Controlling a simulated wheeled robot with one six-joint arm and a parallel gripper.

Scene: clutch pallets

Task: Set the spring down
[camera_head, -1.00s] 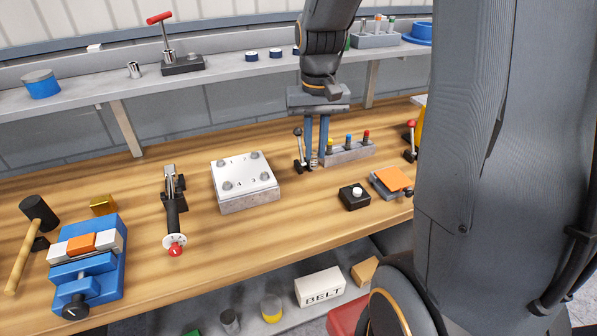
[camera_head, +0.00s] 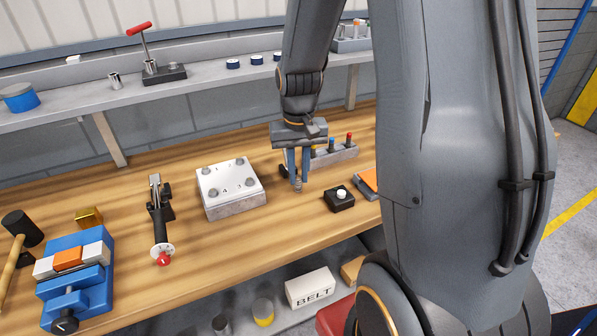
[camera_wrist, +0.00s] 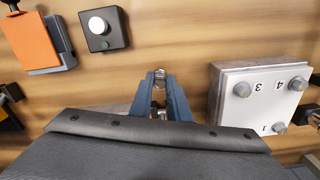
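My gripper (camera_head: 298,178) is low over the wooden bench, between the white numbered block and the black button box. Its two blue fingers are closed around a small silvery piece, which appears to be the spring (camera_head: 298,186). In the wrist view the spring (camera_wrist: 159,75) shows at the fingertips of my gripper (camera_wrist: 159,86), with wood beyond it. The fingers hide part of it. I cannot tell whether its lower end touches the bench.
The white numbered block (camera_head: 230,188) stands left of my gripper. The black button box (camera_head: 339,199) and an orange-topped piece (camera_wrist: 30,42) are on the other side. A peg block (camera_head: 335,155) is behind. Bare wood (camera_head: 265,225) lies in front.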

